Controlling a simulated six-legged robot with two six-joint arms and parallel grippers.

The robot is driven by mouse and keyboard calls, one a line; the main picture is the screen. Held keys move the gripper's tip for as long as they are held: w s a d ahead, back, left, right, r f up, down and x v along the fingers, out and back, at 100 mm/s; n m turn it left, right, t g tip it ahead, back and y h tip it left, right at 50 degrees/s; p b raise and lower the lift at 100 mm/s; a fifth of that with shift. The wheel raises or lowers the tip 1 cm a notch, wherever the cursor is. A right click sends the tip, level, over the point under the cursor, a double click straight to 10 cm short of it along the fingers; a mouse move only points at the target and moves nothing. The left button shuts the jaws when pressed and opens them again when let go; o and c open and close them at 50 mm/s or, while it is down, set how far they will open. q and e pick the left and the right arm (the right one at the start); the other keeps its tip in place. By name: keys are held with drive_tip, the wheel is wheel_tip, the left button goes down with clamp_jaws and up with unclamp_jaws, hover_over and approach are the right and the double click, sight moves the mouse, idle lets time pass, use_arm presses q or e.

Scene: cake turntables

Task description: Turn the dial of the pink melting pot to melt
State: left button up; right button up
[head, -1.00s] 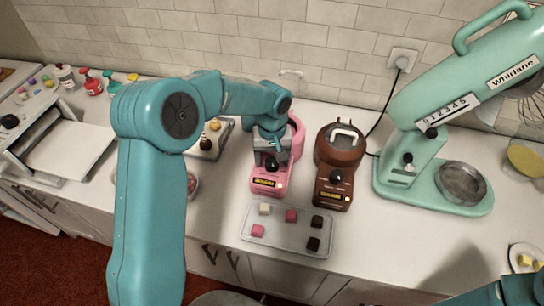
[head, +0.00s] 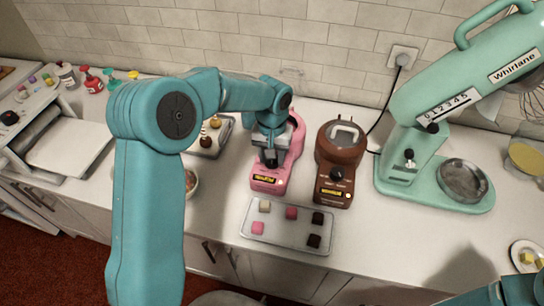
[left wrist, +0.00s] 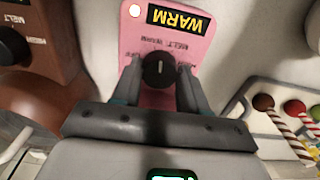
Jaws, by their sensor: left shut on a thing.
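The pink melting pot (head: 296,153) stands on the counter near the middle of the head view. Its front panel also shows in the left wrist view (left wrist: 190,50), where the display (left wrist: 177,18) reads "WARM". My left gripper (head: 270,158) reaches down over the front of the pot. In the left wrist view its two fingers are on either side of the black dial (left wrist: 158,71), shut on it. The white pointer mark on the dial is visible there. Only part of my right arm shows, at the lower right of the head view; its gripper is out of view.
A brown melting pot (head: 341,153) stands close to the right of the pink one. A tray (head: 285,242) with several chocolate cubes lies in front of both. A green mixer (head: 440,190) stands further right. A tray of cake pops (head: 220,150) is to the left.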

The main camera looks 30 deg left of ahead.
use_arm(q)
drive_tip(key=m, duration=0.3)
drive_tip(key=shift+w+m+b, duration=0.15)
drive_tip(key=shift+m+b, duration=0.15)
drive_tip(key=shift+b, duration=0.05)
drive_tip(key=shift+m, duration=1.4)
